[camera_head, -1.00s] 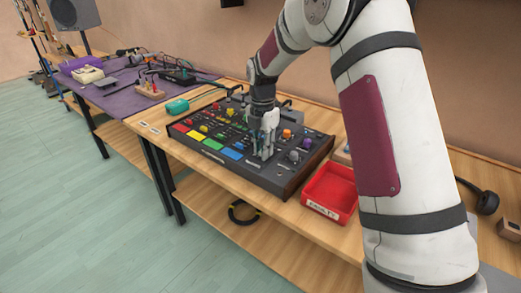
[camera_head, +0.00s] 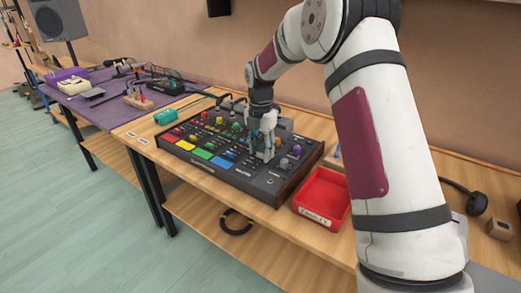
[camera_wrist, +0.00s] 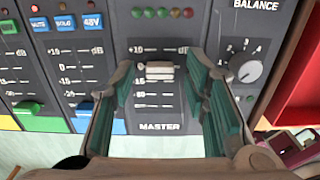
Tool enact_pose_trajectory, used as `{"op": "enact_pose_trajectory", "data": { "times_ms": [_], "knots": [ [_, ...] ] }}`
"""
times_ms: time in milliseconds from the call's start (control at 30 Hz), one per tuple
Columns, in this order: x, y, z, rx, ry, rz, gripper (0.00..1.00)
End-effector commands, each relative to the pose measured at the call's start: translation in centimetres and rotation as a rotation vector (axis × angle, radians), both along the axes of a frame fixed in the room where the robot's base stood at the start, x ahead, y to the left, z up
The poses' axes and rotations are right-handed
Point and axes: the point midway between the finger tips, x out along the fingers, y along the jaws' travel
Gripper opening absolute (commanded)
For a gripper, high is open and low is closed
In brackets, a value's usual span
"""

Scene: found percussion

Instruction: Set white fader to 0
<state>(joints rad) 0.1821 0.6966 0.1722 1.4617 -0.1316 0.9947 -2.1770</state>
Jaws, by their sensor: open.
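The white fader (camera_wrist: 160,70) is a ribbed cap in the MASTER slot of the dark mixer (camera_head: 215,178); it also shows a scale beside the slot in the wrist view. The cap sits below the +10 mark, near the upper part of the scale; the label beside it is hard to read. My gripper (camera_wrist: 161,78) is open, with one green-padded finger on each side of the cap and gaps showing. In the head view my gripper (camera_head: 265,152) is low over the mixer's right part, and it hides the white fader.
A green fader (camera_wrist: 28,108) and a blue fader (camera_wrist: 84,109) lie left of the master strip. The BALANCE knob (camera_wrist: 246,67) is close to the right finger. A red tray (camera_head: 322,197) stands right of the mixer.

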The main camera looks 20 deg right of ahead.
Motion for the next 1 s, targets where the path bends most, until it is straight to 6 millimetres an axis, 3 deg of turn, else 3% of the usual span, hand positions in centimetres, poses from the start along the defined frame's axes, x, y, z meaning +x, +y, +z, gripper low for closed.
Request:
{"op": "enact_pose_trajectory", "data": {
  "times_ms": [167, 600, 800, 1000],
  "knots": [
    [0.1, 0.0, 1.9, 0.000, -0.005, -0.001, 0.42],
    [0.1, 0.0, 10.1, -0.001, -0.004, 0.000, 0.42],
    [0.0, 0.0, 11.7, 0.000, -0.001, 0.000, 0.42],
    [0.0, 0.0, 11.9, 0.000, -0.001, 0.000, 0.42]
  ]
}}
